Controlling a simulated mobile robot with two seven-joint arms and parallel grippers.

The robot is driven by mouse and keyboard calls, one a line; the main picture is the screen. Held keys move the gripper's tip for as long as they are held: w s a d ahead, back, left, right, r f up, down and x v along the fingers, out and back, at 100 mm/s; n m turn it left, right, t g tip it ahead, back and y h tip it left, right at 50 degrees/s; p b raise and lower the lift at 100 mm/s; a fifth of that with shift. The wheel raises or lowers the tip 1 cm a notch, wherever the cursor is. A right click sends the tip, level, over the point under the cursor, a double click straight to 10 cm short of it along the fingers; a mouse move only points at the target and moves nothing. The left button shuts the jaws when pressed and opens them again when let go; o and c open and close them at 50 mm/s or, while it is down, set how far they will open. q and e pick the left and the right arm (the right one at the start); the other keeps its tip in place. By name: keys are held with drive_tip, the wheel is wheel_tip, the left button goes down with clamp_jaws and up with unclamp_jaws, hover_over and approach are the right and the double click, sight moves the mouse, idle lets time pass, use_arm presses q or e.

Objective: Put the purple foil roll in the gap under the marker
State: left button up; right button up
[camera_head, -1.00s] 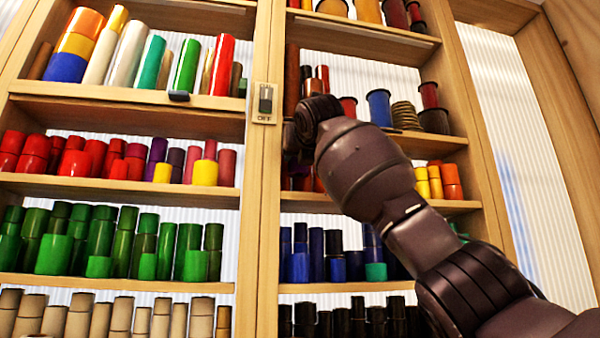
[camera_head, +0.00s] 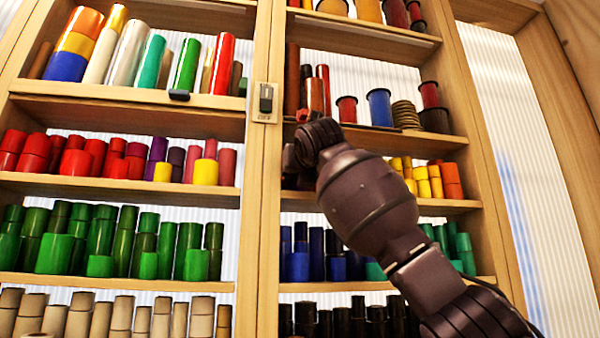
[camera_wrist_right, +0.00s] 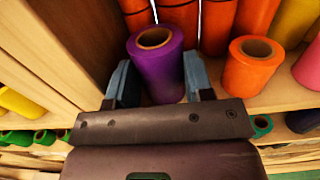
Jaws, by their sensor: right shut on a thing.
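The purple foil roll (camera_wrist_right: 158,72) stands upright between the fingers of my right gripper (camera_wrist_right: 157,84) in the right wrist view. The gripper is shut on it, with one finger on each side. The roll is at the shelf's left end, near a wooden upright and in front of orange rolls; I cannot tell whether it touches the shelf. In the head view my right wrist (camera_head: 318,145) hides the roll and fingers. A small dark tab (camera_head: 179,96), perhaps the marker, is on a shelf edge in the left bay. My left gripper is not in view.
The wooden divider (camera_head: 262,200) with a switch plate (camera_head: 265,102) stands just left of my wrist. An orange roll (camera_wrist_right: 252,66) is close to the right finger in the wrist view. Green rolls (camera_head: 54,254) and other coloured rolls crowd the shelves.

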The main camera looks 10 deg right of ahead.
drive_tip(key=o, duration=0.8)
drive_tip(key=shift+s+r, duration=0.1)
drive_tip(key=shift+s, duration=0.1)
use_arm(q)
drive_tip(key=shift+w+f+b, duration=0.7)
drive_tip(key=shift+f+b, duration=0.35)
drive_tip(key=shift+b, duration=0.95)
use_arm(e)
drive_tip(key=shift+s, duration=5.8)
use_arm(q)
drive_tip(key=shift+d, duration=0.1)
